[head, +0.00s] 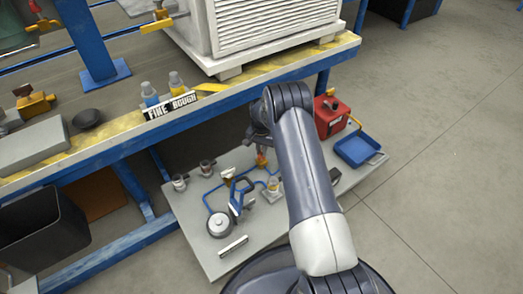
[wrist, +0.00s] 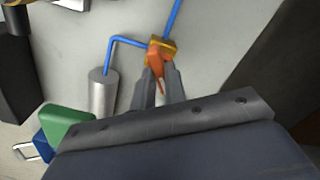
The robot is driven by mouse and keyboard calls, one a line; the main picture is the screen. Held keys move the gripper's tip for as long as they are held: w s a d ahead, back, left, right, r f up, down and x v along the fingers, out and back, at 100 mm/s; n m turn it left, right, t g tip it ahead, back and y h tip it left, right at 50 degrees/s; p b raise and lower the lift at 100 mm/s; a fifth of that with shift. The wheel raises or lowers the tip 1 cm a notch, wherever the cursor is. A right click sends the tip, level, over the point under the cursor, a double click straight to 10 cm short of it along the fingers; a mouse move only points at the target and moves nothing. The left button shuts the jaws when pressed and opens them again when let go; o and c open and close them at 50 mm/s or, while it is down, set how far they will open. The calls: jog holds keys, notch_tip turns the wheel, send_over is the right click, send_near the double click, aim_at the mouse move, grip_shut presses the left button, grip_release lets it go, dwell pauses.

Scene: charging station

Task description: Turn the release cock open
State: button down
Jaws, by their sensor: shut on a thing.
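The release cock (wrist: 167,46) is a brass valve body on thin blue pipe, with an orange lever. In the wrist view the orange lever (wrist: 155,57) reaches down between the fingers of my gripper (wrist: 157,80). The two dark fingers are shut on the lever, and its thin end shows between them. In the head view the lever shows small and orange (head: 261,159), just below the end of my arm, which hides most of my gripper. How far the lever is turned is hard to tell.
A pale panel (head: 213,262) carries blue pipes, a round gauge (head: 219,224) and other fittings. A grey cylinder (wrist: 103,93) and a green block (wrist: 68,128) are left of my gripper. A red box (head: 330,116) and blue tray (head: 361,150) stand right. A workbench (head: 115,140) runs behind.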

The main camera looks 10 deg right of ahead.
jog(key=n, duration=0.5)
jog(key=shift+n, duration=0.3)
jog(key=n, duration=0.5)
dwell(0.4)
jog(key=c, duration=1.4)
grip_release()
jog(key=shift+c, duration=0.2)
notch_tip(320, 180, up, 11)
jog(key=p, duration=0.3)
jog(key=shift+p, duration=0.4)
jog(key=shift+f, duration=0.15)
